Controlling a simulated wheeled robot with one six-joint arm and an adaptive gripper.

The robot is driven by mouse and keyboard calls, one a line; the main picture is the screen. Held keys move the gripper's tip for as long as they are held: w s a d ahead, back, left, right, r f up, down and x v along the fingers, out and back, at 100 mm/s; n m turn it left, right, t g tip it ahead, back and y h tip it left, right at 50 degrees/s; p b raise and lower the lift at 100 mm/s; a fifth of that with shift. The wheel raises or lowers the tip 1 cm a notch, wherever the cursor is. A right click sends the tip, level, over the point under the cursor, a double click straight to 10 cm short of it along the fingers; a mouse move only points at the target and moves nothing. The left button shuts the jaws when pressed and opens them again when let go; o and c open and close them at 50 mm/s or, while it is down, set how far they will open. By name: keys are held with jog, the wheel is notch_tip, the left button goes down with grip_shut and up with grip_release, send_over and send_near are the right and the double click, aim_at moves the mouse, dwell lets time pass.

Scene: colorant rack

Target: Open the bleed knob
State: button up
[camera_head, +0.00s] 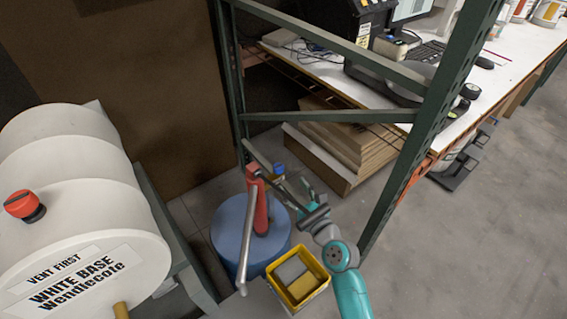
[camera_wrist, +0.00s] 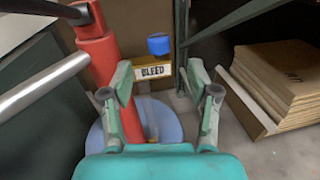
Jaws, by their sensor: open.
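The bleed knob (camera_wrist: 158,44) is a small blue cylinder above a brass-coloured block with a white "BLEED" label (camera_wrist: 152,72). It also shows in the head view (camera_head: 279,169), just right of the red pump's top. My gripper (camera_wrist: 160,82) is open and empty, with its two fingers spread to either side of the label in the wrist view. The knob lies beyond the fingertips, near the middle of the gap and apart from both. In the head view my gripper (camera_head: 303,192) is to the lower right of the knob.
A red pump (camera_head: 261,205) with a long metal lever (camera_head: 247,235) stands on a blue drum (camera_head: 232,222), left of my gripper. A yellow bucket (camera_head: 309,295) is below. Green rack posts (camera_head: 238,95) and stacked boards (camera_head: 345,140) are behind.

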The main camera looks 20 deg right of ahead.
aim_at(281, 171)
jog(key=w, duration=0.3)
jog(key=w+a, duration=0.1)
jog(key=w, duration=0.5)
jog(key=shift+w+a, duration=0.15)
jog(key=shift+a, duration=0.15)
jog(key=shift+c, duration=0.3)
grip_shut()
